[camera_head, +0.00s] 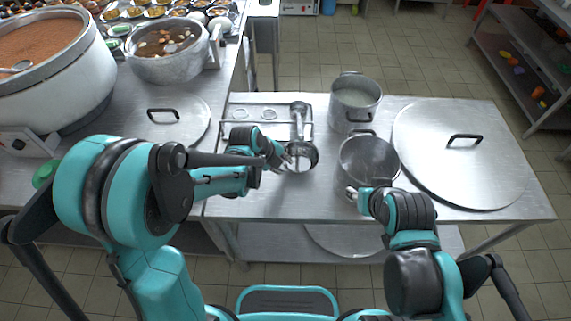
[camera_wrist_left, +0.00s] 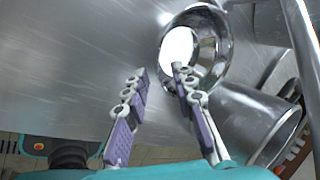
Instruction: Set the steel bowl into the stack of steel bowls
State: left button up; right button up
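A shiny round steel bowl (camera_head: 302,158) stands on the steel table, just right of my left gripper (camera_head: 284,157). In the left wrist view the bowl (camera_wrist_left: 212,48) shows at upper right, with its bright inside visible. My left gripper (camera_wrist_left: 160,72) is open, its fingertips apart with nothing between them. One fingertip overlaps the bowl's near rim; I cannot tell whether it touches. I cannot tell whether this is one bowl or several nested, and no separate stack is clear. My right gripper (camera_head: 352,192) is beside the empty pot; its finger opening is unclear.
The empty steel pot (camera_head: 368,162) stands right of the bowl, with a second pot (camera_head: 355,103) of pale liquid behind. A ladle (camera_head: 298,112) lies behind the bowl by a tray (camera_head: 240,131). A big lid (camera_head: 450,183) covers the table's right; a large stockpot (camera_head: 85,90) stands left.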

pick_arm(q)
jog(key=p+v, duration=0.3)
jog(key=v, duration=0.6)
jog(key=shift+r, duration=0.3)
